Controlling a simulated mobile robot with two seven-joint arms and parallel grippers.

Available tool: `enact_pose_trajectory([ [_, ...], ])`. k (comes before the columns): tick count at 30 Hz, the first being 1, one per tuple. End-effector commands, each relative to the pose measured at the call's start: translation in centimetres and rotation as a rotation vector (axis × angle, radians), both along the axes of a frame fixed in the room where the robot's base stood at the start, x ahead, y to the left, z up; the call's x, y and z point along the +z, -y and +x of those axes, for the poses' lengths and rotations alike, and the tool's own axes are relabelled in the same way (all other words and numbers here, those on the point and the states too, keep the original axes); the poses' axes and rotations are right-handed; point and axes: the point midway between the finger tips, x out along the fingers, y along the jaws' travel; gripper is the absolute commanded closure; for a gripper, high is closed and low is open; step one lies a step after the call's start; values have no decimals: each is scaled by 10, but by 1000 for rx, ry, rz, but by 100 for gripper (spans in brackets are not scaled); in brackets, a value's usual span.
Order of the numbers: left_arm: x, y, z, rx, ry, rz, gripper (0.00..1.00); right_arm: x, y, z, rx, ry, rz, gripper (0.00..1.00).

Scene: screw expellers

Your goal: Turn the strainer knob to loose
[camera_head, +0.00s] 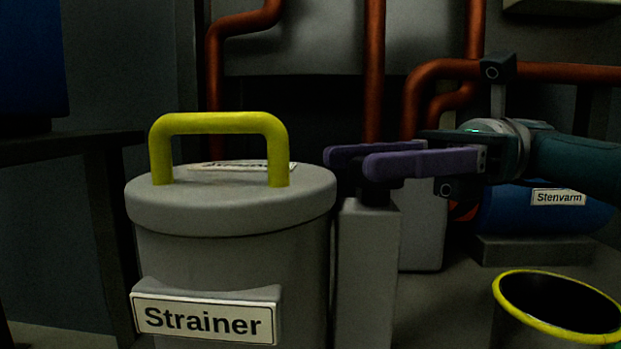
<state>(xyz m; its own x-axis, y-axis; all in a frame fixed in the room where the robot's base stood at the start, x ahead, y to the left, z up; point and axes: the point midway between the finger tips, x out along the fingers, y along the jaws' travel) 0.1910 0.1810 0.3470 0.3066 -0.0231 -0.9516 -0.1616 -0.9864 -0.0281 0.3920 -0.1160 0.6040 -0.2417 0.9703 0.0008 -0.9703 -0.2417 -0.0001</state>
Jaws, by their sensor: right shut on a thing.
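The strainer (230,260) is a grey lidded drum with a yellow handle (219,124) on top and a "Strainer" label on its front. A grey post (366,270) stands just to its right. The dark strainer knob (376,194) sits on top of this post, mostly hidden by my fingers. My right gripper (350,161) reaches in from the right with purple fingers level above the post. It is shut on the knob. How far the knob is turned cannot be told. My left gripper is not in view.
A yellow-rimmed open container (555,332) stands at the lower right. A blue cylinder labelled "Stenvarm" (500,212) lies behind my right arm. Red-brown pipes (374,70) run up the back wall. A dark ledge (70,143) is at the left.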

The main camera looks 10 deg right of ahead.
Motion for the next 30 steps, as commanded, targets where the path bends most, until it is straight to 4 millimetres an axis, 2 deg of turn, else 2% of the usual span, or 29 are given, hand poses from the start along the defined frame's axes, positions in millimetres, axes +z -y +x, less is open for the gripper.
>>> enact_pose_trajectory([
  [15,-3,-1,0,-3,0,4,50,0,0,0,15,0,-2,100],
  [16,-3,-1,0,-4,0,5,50,0,0,0,15,0,-2,46],
  [23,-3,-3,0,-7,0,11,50,0,0,0,14,0,-2,20],
  [30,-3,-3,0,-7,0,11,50,0,0,0,13,0,-1,19],
])
